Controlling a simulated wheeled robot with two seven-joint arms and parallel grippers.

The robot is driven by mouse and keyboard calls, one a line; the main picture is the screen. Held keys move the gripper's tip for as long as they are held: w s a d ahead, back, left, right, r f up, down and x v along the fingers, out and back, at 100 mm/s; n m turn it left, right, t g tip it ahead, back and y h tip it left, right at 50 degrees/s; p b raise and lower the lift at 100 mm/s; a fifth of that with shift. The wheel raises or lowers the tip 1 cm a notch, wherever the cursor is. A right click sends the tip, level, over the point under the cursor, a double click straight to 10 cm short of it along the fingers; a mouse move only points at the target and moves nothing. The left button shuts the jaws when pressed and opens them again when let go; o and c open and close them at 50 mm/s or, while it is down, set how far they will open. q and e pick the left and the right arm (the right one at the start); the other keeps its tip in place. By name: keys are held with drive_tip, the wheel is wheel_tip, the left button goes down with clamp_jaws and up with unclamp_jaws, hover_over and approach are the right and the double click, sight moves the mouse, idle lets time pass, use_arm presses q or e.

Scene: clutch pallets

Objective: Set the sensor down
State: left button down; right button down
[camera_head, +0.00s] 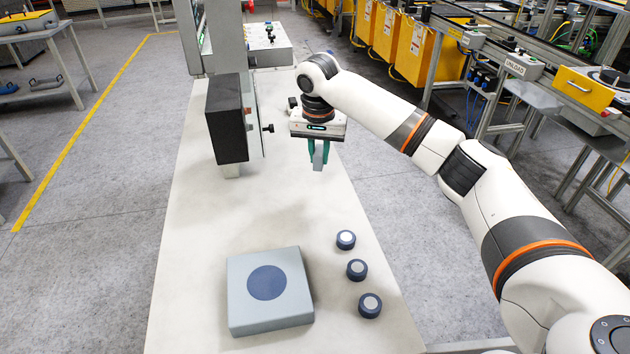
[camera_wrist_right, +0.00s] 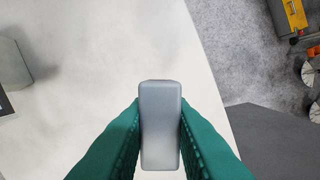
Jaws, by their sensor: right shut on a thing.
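The sensor is a grey, rounded block (camera_wrist_right: 160,125) in the right wrist view, held between two green fingers. My right gripper (camera_head: 319,153) is shut on it, above the far part of the white table (camera_head: 215,225). In the head view the grey sensor (camera_head: 318,158) shows as a small piece under the gripper, partly hidden by the fingers. In the right wrist view the table surface (camera_wrist_right: 100,60) lies below it; I cannot tell the gap. My left gripper is not in view.
A black box-shaped device (camera_head: 227,120) on a stand is just left of the gripper. A grey block with a blue disc (camera_head: 270,290) sits at the near left. Several dark round knobs (camera_head: 357,269) stand right of it. The table middle is clear.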

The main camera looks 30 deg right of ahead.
sight(318, 153)
wheel_tip(318, 153, down, 8)
drive_tip(key=shift+f+p, duration=0.1)
drive_tip(key=shift+p, duration=0.2)
drive_tip(key=c, duration=1.3)
unclamp_jaws()
drive_tip(key=shift+f, duration=0.1)
drive_tip(key=r, duration=0.8)
drive_tip(key=s+a+r, duration=0.1)
drive_tip(key=r, duration=0.3)
drive_tip(key=shift+s+r+b, duration=0.1)
drive_tip(key=shift+r+b, duration=0.05)
drive_tip(key=shift+b, duration=0.2)
